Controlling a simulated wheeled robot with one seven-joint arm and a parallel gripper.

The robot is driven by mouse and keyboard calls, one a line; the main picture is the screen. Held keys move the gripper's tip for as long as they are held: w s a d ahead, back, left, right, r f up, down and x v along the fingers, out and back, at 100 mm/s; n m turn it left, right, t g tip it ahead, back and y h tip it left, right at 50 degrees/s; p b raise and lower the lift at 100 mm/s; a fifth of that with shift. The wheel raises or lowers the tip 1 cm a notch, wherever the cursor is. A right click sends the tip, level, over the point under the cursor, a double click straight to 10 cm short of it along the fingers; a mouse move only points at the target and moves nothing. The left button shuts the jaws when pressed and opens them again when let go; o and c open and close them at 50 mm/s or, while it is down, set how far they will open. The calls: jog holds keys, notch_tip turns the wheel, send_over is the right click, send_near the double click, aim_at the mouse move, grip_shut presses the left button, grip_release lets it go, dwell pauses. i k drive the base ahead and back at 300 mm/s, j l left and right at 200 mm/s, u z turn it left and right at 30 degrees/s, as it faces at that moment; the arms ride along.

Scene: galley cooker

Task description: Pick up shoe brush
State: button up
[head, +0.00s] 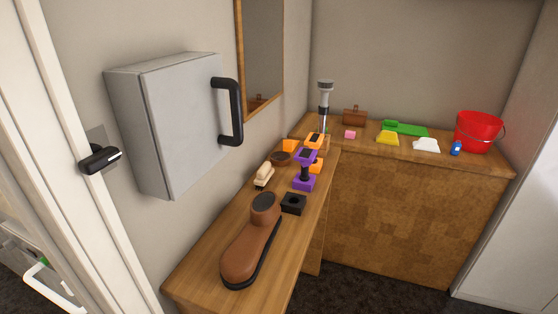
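A small cream brush with dark bristles (264,175) stands on the wooden counter near the wall, bristles down. It looks like the shoe brush. A large brown object with a black lower edge and a dark round top (250,240), shoe-like in shape, lies nearer on the same counter. I cannot tell exactly what it is. My gripper is not in view.
Beside the brush stand a brown bowl (281,158), a purple-and-black item (304,182) and a black block (293,204). A grey wall cabinet (180,125) juts out above the counter (200,270). A red bucket (478,132) stands at back right. Dark floor is clear.

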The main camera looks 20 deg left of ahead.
aim_at(265, 173)
jog(key=u, duration=1.45)
jog(key=i+l+u, duration=0.1)
jog(key=l+u, duration=0.55)
jog(key=u, duration=0.2)
jog(key=l+u, duration=0.8)
jog(key=k+l+u, duration=0.1)
jog(key=l+u, duration=0.15)
jog(key=u, duration=0.15)
